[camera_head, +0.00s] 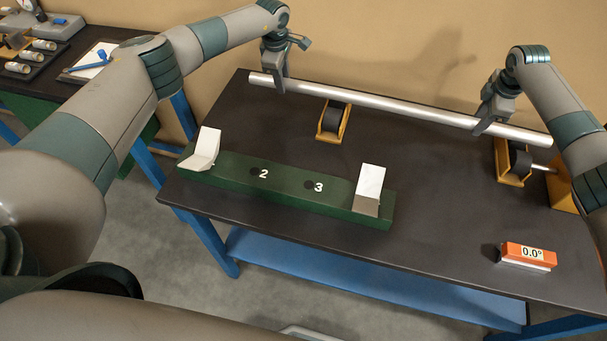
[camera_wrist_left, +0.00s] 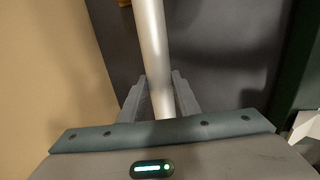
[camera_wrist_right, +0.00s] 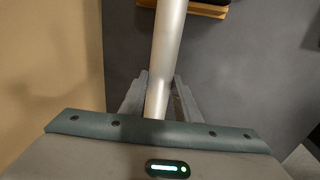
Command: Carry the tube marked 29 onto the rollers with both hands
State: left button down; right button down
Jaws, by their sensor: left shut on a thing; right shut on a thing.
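A long silver tube (camera_head: 390,113) is held near level along the back of the dark table; I can see no number on it. My left gripper (camera_head: 281,83) is shut on it near its left end, and my right gripper (camera_head: 487,125) is shut on it nearer its right end. The tube also shows between the fingers in the left wrist view (camera_wrist_left: 153,50) and the right wrist view (camera_wrist_right: 166,50). Two dark rollers in yellow brackets stand on the table: the left roller (camera_head: 332,125) in front of the tube, the right roller (camera_head: 519,160) below its right end. Contact there is unclear.
A green block (camera_head: 280,190) marked 2 and 3, with white angled plates at its ends, lies at the front left. An orange box reading 0.0° (camera_head: 529,252) sits front right. The table (camera_head: 440,220) is clear between them. A side bench stands at the far left.

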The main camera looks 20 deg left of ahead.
pick_arm(q)
jog(key=shift+f, duration=0.5)
pick_arm(e)
jog(key=shift+f, duration=0.5)
pick_arm(q)
jog(key=shift+f, duration=0.7)
pick_arm(e)
jog(key=shift+f, duration=0.7)
pick_arm(q)
jog(key=shift+f, duration=0.2)
pick_arm(e)
jog(key=shift+f, duration=0.15)
pick_arm(q)
jog(key=c, duration=1.3)
grip_release()
jog(key=shift+o, duration=0.2)
pick_arm(e)
jog(key=c, duration=1.3)
grip_release()
pick_arm(q)
jog(key=shift+s, duration=0.1)
pick_arm(e)
jog(key=shift+o, duration=0.2)
jog(key=shift+s, duration=0.1)
pick_arm(q)
jog(key=shift+r, duration=4.05)
pick_arm(e)
jog(key=shift+r, duration=3.95)
